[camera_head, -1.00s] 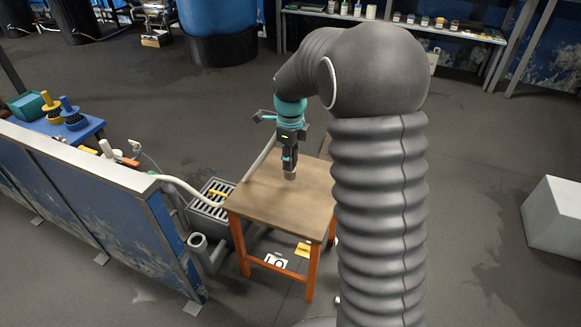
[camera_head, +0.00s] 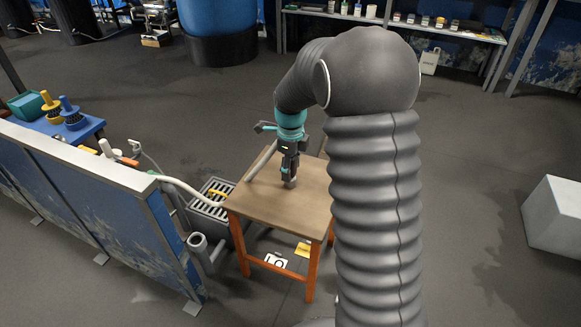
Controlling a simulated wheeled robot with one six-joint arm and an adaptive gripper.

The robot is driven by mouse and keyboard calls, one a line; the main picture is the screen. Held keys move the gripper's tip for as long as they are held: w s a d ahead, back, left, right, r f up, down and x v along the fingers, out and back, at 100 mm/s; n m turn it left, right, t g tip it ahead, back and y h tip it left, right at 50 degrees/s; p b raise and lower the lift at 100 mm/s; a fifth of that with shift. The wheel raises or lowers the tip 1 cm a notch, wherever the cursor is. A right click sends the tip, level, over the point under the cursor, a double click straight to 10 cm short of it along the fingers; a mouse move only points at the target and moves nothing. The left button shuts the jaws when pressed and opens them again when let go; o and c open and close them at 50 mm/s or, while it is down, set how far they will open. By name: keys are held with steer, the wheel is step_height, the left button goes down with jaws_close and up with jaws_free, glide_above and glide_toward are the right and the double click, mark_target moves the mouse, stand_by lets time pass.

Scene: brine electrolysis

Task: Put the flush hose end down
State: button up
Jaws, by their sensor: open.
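My gripper (camera_head: 289,172) points down over the middle of the wooden table (camera_head: 255,203) and is open. A short grey cylinder (camera_head: 291,183), which looks like the hose end, is upright at the fingertips, at or very near the tabletop. Whether it touches the wood or the fingers is too small to tell. The hose's link to this cylinder is hidden behind the gripper.
A blue panel (camera_head: 105,215) stands left of the table. A slatted drain box (camera_head: 212,205) and a grey pipe (camera_head: 198,245) lie between them. A white block (camera_head: 555,225) is at the right.

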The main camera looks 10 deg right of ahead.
steer(key=shift+r, duration=0.1)
step_height(320, 180, up, 12)
steer(key=shift+f+p, duration=0.1)
steer(key=shift+p, duration=0.45)
steer(key=s+r+n+t, duration=0.1)
steer(key=s+r+n, duration=0.3)
steer(key=s+n, duration=0.25)
steer(key=s+r+n+t, duration=0.2)
steer(key=s+r+n, duration=0.25)
steer(key=s, duration=0.35)
steer(key=s+f+n+t, duration=0.2)
steer(key=s+f+n, duration=0.1)
steer(key=s+n, duration=1.1)
steer(key=shift+s+t, duration=0.3)
steer(key=shift+s, duration=0.65)
